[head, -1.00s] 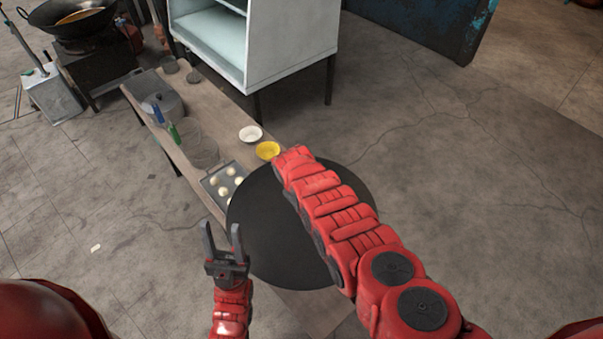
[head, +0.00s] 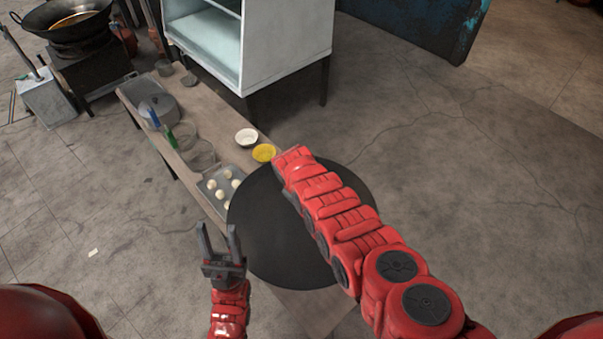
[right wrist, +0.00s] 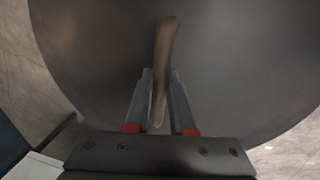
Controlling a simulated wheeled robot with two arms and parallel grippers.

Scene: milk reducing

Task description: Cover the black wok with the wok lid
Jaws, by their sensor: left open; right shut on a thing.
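The black wok (head: 66,22) sits on a dark stove at the far upper left of the head view, uncovered, with something yellowish inside. The wok lid is a large dark disc (head: 265,230) in the middle of the head view, held above the wooden bench. In the right wrist view the lid (right wrist: 90,60) fills most of the picture. My right gripper (right wrist: 160,85) is shut on its brown handle (right wrist: 165,45). In the head view my right gripper is hidden behind its red arm. My left gripper (head: 219,240) is open and empty, left of the lid's lower edge.
The long bench (head: 215,115) holds a grey pot (head: 160,103), a white bowl (head: 246,137), a yellow bowl (head: 264,153) and a tray (head: 211,202) with several pale round pieces. A white cabinet (head: 290,50) stands behind the bench. The floor at right is clear.

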